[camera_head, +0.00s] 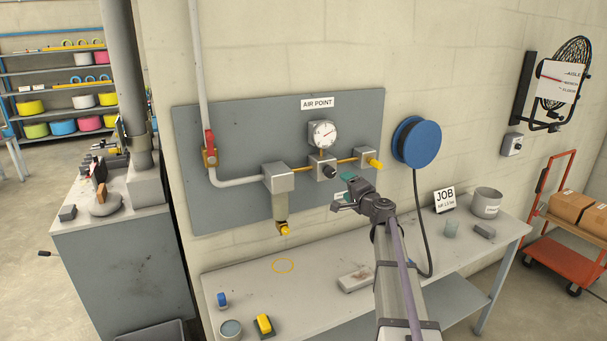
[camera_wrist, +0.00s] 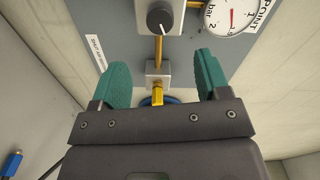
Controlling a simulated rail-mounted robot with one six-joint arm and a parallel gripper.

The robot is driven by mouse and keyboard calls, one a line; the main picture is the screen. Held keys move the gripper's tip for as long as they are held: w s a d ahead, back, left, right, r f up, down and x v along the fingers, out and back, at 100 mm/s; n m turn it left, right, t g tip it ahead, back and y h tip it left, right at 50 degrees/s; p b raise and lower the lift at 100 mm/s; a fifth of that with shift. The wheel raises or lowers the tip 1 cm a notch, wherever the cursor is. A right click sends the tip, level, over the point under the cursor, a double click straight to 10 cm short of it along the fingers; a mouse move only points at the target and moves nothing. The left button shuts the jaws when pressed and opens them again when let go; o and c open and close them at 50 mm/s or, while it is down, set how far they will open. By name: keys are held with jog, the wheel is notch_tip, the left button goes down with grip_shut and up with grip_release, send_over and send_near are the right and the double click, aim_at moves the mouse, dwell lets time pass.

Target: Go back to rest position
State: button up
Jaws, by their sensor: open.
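My gripper (camera_head: 346,192) is in front of the lower right of the grey air point panel (camera_head: 226,130), above the workbench. In the wrist view my gripper (camera_wrist: 158,78) has its two green fingers spread wide, with nothing held between them. Beyond the fingers are a yellow fitting (camera_wrist: 157,95) on a small grey block and a black knob (camera_wrist: 159,20). The same yellow fitting (camera_head: 375,163) and black knob (camera_head: 327,171) show in the head view, above my gripper and apart from it. A round gauge (camera_head: 322,134) sits above the knob.
A workbench (camera_head: 240,288) below holds a small blue item (camera_head: 222,299), a yellow item (camera_head: 264,324), a grey block (camera_head: 355,280) and a metal pot (camera_head: 486,203). A blue hose reel (camera_head: 416,141) is on the wall at right. A red cart (camera_head: 570,250) stands farther right.

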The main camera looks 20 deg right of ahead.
jog(key=s+a+f+n+g+y, duration=0.3)
jog(key=s+a+f+n+g, duration=0.85)
jog(key=s+a, duration=0.6)
jog(key=s+a+f+n+g+h, duration=0.1)
jog(key=s+a+f+g+h, duration=0.1)
jog(key=s, duration=0.6)
jog(key=s+a+f+n+g+h, duration=0.1)
jog(key=s+a+f+g+h, duration=0.1)
jog(key=s+a, duration=0.5)
jog(key=shift+s+a+f+n+g+h, duration=0.25)
jog(key=shift+s+f+n+g+h, duration=0.15)
jog(key=shift+s+f+g, duration=0.65)
jog(key=shift+w+r, duration=0.2)
jog(key=shift+w, duration=0.1)
